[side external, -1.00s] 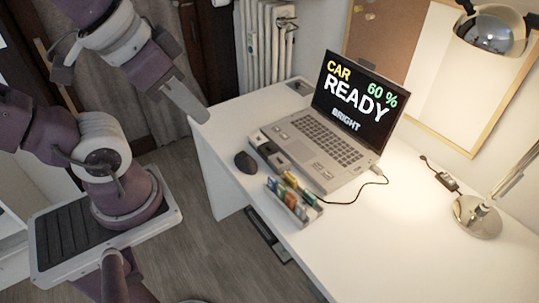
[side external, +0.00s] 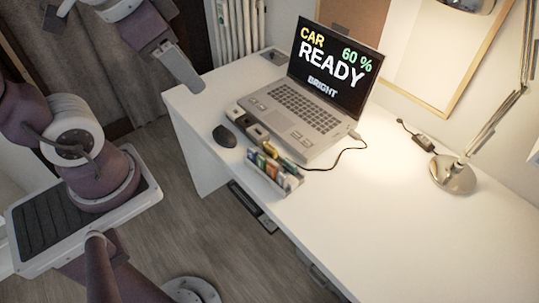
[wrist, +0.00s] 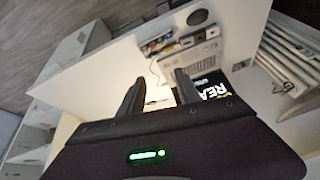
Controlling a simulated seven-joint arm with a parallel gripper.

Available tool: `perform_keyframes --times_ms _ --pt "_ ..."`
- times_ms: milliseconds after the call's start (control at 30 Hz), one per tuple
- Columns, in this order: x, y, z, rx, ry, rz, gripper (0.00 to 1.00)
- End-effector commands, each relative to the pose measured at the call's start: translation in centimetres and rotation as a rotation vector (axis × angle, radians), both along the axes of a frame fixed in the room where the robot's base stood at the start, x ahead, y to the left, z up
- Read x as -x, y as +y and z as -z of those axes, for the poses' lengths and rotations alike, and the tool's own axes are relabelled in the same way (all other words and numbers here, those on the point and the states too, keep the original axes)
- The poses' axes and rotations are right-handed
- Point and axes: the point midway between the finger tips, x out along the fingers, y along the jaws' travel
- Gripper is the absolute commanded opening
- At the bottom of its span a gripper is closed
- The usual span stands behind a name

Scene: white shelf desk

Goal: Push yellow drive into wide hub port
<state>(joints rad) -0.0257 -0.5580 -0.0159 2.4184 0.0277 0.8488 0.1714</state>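My gripper (side external: 188,78) hangs above the desk's back left corner, left of the laptop. The wrist view shows its two fingers (wrist: 158,88) spread apart with nothing between them. A small rack (side external: 276,180) holding several coloured drives stands at the desk's front edge. A yellow piece (side external: 270,150) shows at the rack's back, small and partly hidden; I take it for the yellow drive. A low dark-and-grey block, apparently the hub (side external: 252,128), lies along the laptop's front left side. Its port widths are too small to tell. The rack also shows in the wrist view (wrist: 157,44).
The open laptop (side external: 300,115) stands beside the hub, its screen raised. A dark mouse (side external: 224,136) lies left of the rack. A cable (side external: 345,152) runs from the laptop. A lamp base (side external: 452,175) stands at right. The white desk is clear at front right.

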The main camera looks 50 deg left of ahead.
Motion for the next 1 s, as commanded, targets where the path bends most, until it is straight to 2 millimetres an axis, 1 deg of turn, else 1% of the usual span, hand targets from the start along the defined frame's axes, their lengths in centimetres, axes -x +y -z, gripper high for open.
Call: perform_keyframes --times_ms 33,67,100,167,200,267,300,367,400,500,600,700,867,1000 --pt "-2.4 0.4 0.6 -0.049 0.051 0.079 0.4" --pt "-4.1 0.7 1.1 -0.085 0.079 0.143 0.4" --pt "-6.3 1.1 2.0 -0.128 0.118 0.233 0.4" --pt "-9.6 1.8 4.0 -0.183 0.174 0.375 0.4" --pt "-11.8 2.2 5.7 -0.213 0.211 0.476 0.4" --pt "-14.8 2.9 9.0 -0.247 0.265 0.632 0.4" --pt "-16.6 3.3 11.5 -0.264 0.297 0.738 0.4" --pt "-18.7 3.8 15.6 -0.276 0.335 0.891 0.4" --pt "-19.7 4.1 18.3 -0.278 0.353 0.983 0.4" --pt "-21.0 4.4 24.0 -0.272 0.379 1.171 0.4" --pt "-21.4 4.5 27.5 -0.265 0.386 1.281 0.4" --pt "-21.4 4.5 29.2 -0.262 0.388 1.326 0.4" --pt "-21.3 4.5 31.4 -0.261 0.388 1.329 0.4" --pt "-21.0 4.4 34.1 -0.261 0.39 1.329 0.4"
